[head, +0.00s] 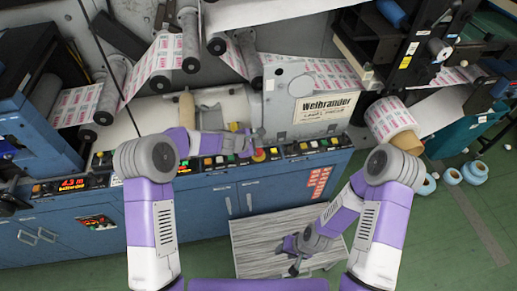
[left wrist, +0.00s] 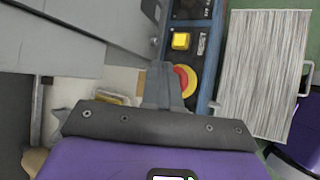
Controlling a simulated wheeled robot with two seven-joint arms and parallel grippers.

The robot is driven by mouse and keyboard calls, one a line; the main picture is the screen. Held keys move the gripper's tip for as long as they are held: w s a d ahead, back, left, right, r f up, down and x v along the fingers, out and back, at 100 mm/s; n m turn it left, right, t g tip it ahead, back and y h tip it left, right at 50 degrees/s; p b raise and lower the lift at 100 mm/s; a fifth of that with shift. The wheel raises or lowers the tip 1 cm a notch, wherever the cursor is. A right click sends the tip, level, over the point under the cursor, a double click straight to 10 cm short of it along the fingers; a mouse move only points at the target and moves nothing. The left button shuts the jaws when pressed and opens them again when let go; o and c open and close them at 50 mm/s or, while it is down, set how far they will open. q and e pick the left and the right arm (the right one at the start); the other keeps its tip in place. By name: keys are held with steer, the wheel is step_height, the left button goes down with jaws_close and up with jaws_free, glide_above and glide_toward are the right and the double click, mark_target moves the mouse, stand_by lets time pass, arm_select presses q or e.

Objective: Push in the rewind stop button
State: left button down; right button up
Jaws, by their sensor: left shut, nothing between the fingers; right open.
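A red mushroom button on a yellow ring (head: 259,155) sits on the dark control strip along the machine's front edge. It also shows in the left wrist view (left wrist: 186,80), just right of my fingers, which cover part of its left side. The frames do not settle whether they touch it. I cannot read a label for this button. My left gripper (head: 250,144) is shut and empty, close beside the red button; its fingers (left wrist: 162,84) show in the left wrist view. My right gripper (head: 291,266) is open and empty, low over a grey striped board.
A yellow square button (left wrist: 181,41) sits near the red one, and several coloured buttons line the strip. The grey Welbrander housing (head: 305,95) rises behind the strip. The striped board (head: 262,235) lies in front of the blue cabinet. Paper rolls and rollers fill the back.

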arm_select(q)
step_height(320, 180, up, 5)
steer(key=p, duration=0.4)
steer(key=shift+f, duration=0.1)
stand_by(0.5)
steer(key=s+a+f+m, duration=0.1)
steer(key=s+f, duration=0.1)
steer(key=f, duration=0.1)
steer(key=s+a+f+m+g+y+b, duration=0.1)
steer(key=s+f, duration=0.2)
steer(key=s+a+f+m+g, duration=0.1)
steer(key=s+a+f, duration=0.1)
steer(key=f, duration=0.1)
steer(key=shift+s+f+y+b, duration=0.2)
steer(key=shift+f+y+b, duration=0.1)
steer(key=shift+f+b, duration=0.1)
steer(key=s+a+f+m+g+b, duration=0.1)
steer(key=s+f+m, duration=0.3)
steer(key=s, duration=0.5)
steer(key=s+a+f+m+g+b, duration=0.1)
steer(key=s+f+m, duration=0.3)
steer(key=s, duration=0.5)
steer(key=s+a+f+m+g+b, duration=0.2)
steer(key=s+a+f+m, duration=0.1)
steer(key=s, duration=0.6)
step_height(320, 180, down, 3)
steer(key=shift+s+r+m, duration=0.2)
steer(key=shift+s+m, duration=0.2)
steer(key=shift+m, duration=0.5)
